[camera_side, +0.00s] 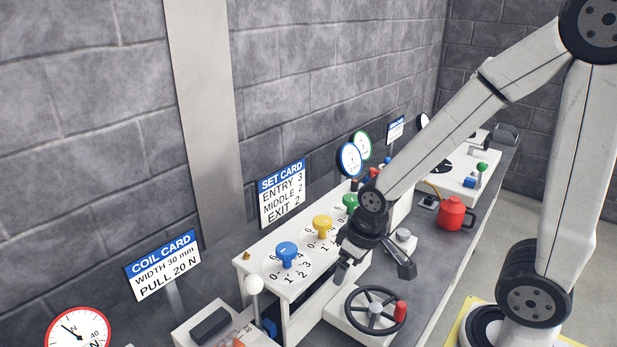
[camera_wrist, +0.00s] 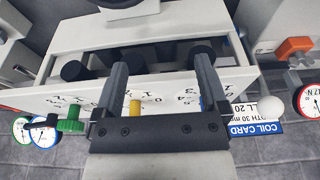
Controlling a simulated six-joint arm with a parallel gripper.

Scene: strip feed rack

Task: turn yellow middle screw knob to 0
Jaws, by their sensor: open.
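The yellow middle knob (camera_side: 322,226) stands upright on the white top of the rack, between a blue knob (camera_side: 287,252) and a green knob (camera_side: 351,202). Printed numbers ring its base; I cannot tell which one it points to. My gripper (camera_side: 374,268) is open and empty, in front of the knob row and apart from the yellow knob. In the wrist view my gripper (camera_wrist: 160,62) spreads its fingers over the rack's front edge. The yellow knob (camera_wrist: 135,107) shows there between the fingers, close to the palm bar, which hides part of it.
A black handwheel (camera_side: 359,293) with a red handle is below my gripper. A white ball lever (camera_side: 254,286) stands at left. A red can (camera_side: 453,214) and gauges (camera_side: 349,160) are further back.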

